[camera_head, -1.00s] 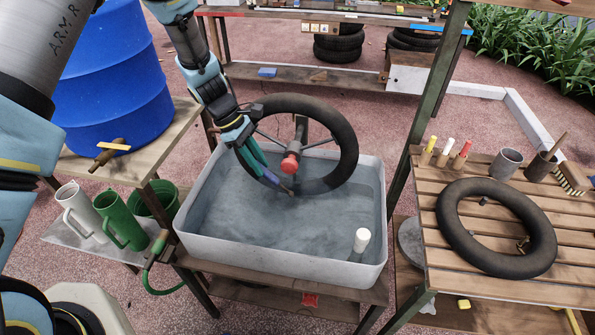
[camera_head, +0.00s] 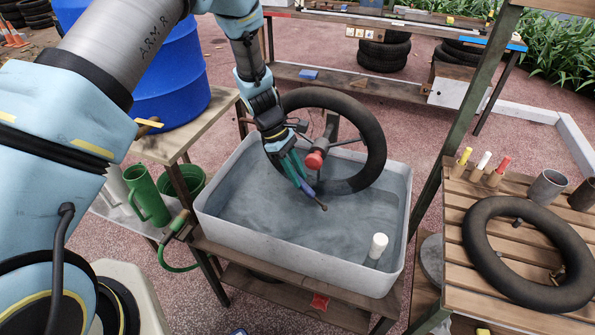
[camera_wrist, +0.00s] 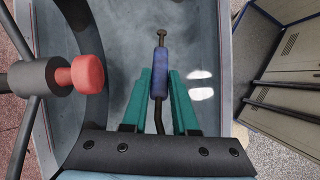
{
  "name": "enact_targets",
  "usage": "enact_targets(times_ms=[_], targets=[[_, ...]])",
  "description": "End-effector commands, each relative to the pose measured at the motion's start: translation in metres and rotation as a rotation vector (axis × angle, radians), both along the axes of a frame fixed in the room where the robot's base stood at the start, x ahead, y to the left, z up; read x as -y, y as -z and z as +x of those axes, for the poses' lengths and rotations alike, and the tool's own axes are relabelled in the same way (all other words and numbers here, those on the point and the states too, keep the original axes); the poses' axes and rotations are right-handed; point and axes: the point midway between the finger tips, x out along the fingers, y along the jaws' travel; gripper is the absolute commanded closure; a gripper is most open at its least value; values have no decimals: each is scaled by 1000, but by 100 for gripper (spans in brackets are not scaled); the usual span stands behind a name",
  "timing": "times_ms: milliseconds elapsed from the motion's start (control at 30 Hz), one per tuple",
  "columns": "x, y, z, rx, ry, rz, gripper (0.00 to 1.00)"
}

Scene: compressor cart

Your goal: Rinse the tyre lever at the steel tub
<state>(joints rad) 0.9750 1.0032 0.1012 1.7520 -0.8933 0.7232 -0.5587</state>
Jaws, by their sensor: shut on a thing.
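The steel tub (camera_head: 300,262) is a grey rectangular basin on a wooden stand, with water inside. My gripper (camera_head: 300,178) is over the tub's left-middle part, its green fingers pointing down and shut on the tyre lever (camera_head: 307,188). The lever has a blue grip and a dark metal rod with a knobbed tip. In the wrist view the blue grip (camera_wrist: 160,72) sits between the two green fingers, and the tip points away over the water. I cannot tell whether the tip touches the water.
A spoked wheel with a black tyre (camera_head: 371,133) and red-ended hub (camera_head: 315,159) stands at the tub's back, close beside my gripper. A white cylinder (camera_head: 379,246) stands in the front right corner. A slatted table with an inner tube (camera_head: 475,262) is at right.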

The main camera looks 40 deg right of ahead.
Motion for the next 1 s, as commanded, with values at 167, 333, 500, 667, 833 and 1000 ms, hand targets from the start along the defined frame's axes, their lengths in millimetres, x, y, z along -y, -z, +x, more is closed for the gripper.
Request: enact_targets(times_ms=[167,333,500,667,833,1000], targets=[[0,21,0,0,-1,0,100],[0,37,0,0,-1,0,100],[0,53,1,0,-1,0,100],[0,68,0,0,-1,0,100],[0,84,0,-1,0,0,100],[0,100,0,0,-1,0,100]])
